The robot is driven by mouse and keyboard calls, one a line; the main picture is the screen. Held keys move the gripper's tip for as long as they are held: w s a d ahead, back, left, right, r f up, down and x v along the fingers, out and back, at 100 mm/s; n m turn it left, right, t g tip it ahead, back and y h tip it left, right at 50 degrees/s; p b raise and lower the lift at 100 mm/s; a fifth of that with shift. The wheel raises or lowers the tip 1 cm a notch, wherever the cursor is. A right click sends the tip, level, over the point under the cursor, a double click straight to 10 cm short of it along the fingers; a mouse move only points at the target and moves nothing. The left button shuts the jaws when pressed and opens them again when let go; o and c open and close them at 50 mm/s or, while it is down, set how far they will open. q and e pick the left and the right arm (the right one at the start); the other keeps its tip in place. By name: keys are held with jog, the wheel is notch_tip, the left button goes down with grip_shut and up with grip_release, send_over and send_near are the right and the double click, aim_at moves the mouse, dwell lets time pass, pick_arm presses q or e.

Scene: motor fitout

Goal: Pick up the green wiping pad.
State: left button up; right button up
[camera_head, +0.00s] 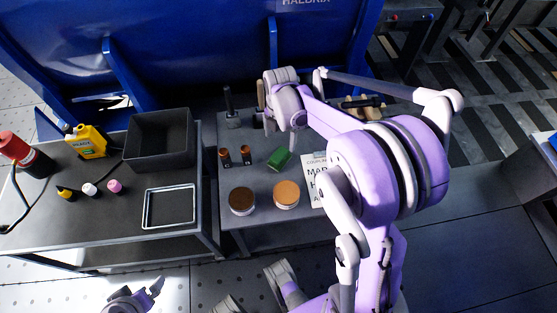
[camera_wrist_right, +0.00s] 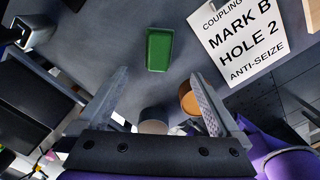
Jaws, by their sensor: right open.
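The green wiping pad (camera_head: 279,158) lies on the grey table, between two small dark bottles and the white sign. In the right wrist view the pad (camera_wrist_right: 159,49) sits ahead of the jaws, near the middle, with nothing touching it. My right gripper (camera_wrist_right: 160,80) is open and empty, its two fingers spread wide. In the head view the right arm reaches over the table, and its wrist hides much of that gripper. My left gripper (camera_head: 143,295) shows partly at the bottom edge, away from the tables; its opening is unclear.
Two round tins, a dark brown one (camera_head: 242,200) and an orange one (camera_head: 286,194), stand in front of the pad. A white sign (camera_head: 315,175) lies to its right. The left table holds a black bin (camera_head: 160,140), a metal frame (camera_head: 170,207) and a yellow jug (camera_head: 87,141).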

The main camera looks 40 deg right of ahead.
aim_at(279, 155)
notch_tip(279, 155, down, 6)
jog(key=shift+d+r+b, duration=0.1)
jog(key=shift+r+b, duration=0.15)
jog(key=shift+b, duration=0.25)
jog(key=f+b, duration=0.1)
jog(key=f, duration=0.4)
jog(key=shift+w+f, duration=0.1)
jog(key=shift+w, duration=0.1)
